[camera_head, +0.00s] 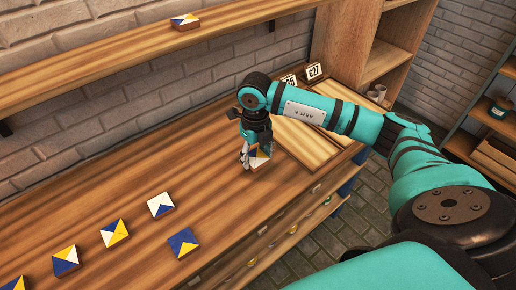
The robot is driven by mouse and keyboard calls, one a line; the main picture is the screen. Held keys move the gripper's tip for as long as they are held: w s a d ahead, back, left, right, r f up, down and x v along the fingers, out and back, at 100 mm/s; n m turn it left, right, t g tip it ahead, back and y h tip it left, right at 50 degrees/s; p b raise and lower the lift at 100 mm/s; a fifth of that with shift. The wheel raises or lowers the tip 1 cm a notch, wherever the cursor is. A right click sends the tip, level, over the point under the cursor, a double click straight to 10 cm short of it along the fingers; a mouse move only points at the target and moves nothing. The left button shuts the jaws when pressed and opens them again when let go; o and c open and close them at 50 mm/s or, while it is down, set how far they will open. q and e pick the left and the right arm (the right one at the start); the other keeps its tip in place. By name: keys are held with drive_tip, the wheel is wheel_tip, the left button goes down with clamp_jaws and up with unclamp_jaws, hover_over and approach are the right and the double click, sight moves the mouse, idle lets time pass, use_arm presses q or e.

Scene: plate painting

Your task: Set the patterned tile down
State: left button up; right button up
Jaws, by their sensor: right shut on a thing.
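The patterned tile (260,159), with blue, white and yellow parts, is between the fingers of my right gripper (248,158). The gripper points down and is shut on the tile. The tile is at or just above the wooden bench top (140,180), left of a lighter tray (300,150); I cannot tell if it touches the bench. The gripper partly hides the tile. My left gripper is not in view.
Several tiles lie on the bench to the left, among them a blue and yellow tile (183,243) and a white and blue tile (160,205). Another tile (185,21) sits on the wall shelf (110,52). Number cards (313,71) stand behind the tray. Bare bench surrounds the gripper's left side.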

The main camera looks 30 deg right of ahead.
sight(258, 153)
drive_tip(key=w+d, duration=0.2)
drive_tip(key=w, duration=0.1)
drive_tip(key=shift+w+d+f, duration=0.15)
drive_tip(key=shift+w+d, duration=0.1)
drive_tip(key=shift+d, duration=0.15)
drive_tip(key=shift+w+d+f+p, duration=0.1)
drive_tip(key=shift+p, duration=0.2)
wheel_tip(258, 153, down, 3)
drive_tip(key=shift+r+p, duration=0.1)
drive_tip(key=shift+p, duration=0.35)
drive_tip(key=shift+f, duration=0.55)
drive_tip(key=o, duration=1.2)
drive_tip(key=shift+r, duration=0.1)
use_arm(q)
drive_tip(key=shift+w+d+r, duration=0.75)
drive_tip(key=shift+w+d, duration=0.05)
